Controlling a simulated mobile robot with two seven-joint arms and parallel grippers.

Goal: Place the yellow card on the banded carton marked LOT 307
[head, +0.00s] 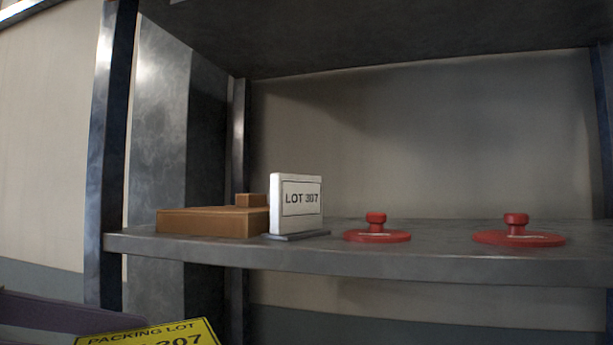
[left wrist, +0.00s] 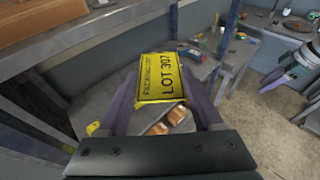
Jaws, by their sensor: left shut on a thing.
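The yellow card (head: 150,335), printed PACKING LOT and 307, shows at the bottom left of the head view, below the shelf. In the left wrist view the card (left wrist: 160,78) is held between the purple fingers of my left gripper (left wrist: 165,98), which is shut on it. A low brown carton (head: 212,222) lies on the shelf at the left, with a smaller brown piece behind or on top of it. A white sign (head: 297,205) reading LOT 307 stands just right of the carton. No band is clear on the carton. My right gripper is not in view.
The grey shelf (head: 400,262) also carries two red knobbed discs, one near the middle (head: 376,236) and one at the right (head: 517,238). An upright post (head: 108,150) stands at the shelf's left end. The left wrist view shows orange-brown objects (left wrist: 168,120) below the card.

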